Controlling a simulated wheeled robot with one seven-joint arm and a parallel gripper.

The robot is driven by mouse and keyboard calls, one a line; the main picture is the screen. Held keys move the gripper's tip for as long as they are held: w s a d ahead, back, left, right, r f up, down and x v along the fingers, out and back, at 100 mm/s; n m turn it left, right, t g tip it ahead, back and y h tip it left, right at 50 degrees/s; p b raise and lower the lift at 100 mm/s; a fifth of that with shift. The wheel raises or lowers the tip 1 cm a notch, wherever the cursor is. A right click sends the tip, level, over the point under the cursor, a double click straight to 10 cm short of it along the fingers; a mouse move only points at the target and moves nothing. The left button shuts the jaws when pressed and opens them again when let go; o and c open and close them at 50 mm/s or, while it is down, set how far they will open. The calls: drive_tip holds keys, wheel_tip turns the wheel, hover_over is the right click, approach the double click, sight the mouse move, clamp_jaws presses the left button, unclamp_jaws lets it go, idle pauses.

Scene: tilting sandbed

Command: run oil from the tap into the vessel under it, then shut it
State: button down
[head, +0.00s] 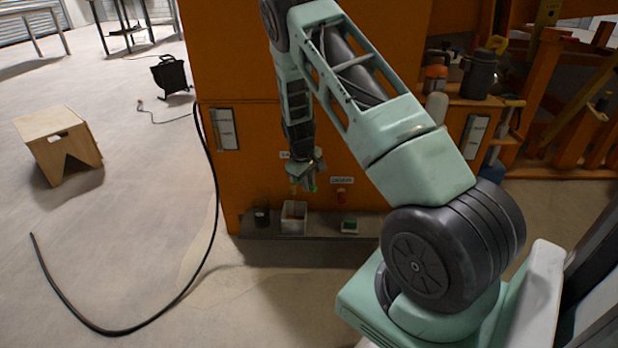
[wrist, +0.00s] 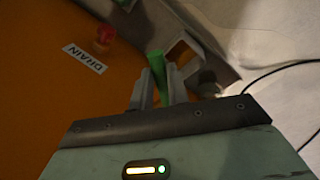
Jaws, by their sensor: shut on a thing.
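My gripper (head: 307,183) is at the front of the orange cabinet, beside a partly hidden label. In the wrist view my gripper (wrist: 162,86) is shut on a green handle (wrist: 156,60), which seems to be the tap's; a little green (head: 313,187) shows below the fingers in the head view. A white open-topped square vessel (head: 293,229) stands on the low ledge below the gripper. Its pale rim shows beyond the fingers in the wrist view (wrist: 197,47). The tap's spout is mostly hidden, and I cannot tell whether oil is running.
A red knob (head: 342,195) labelled DRAIN sits right of the gripper; it also shows in the wrist view (wrist: 105,34). A dark container (head: 261,217) and a small green item (head: 349,226) flank the vessel on the ledge (head: 325,226). A black hose (head: 213,190) hangs at the left.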

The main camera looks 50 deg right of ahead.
idle(0.3)
drive_tip(key=c, duration=1.3)
unclamp_jaws()
drive_tip(key=shift+c, duration=0.2)
drive_tip(key=shift+r, duration=0.1)
drive_tip(key=a+r+p, duration=0.3)
drive_tip(key=r+p, duration=0.3)
drive_tip(key=r, duration=1.1)
drive_tip(key=shift+a+p, duration=0.2)
drive_tip(key=shift+p, duration=0.1)
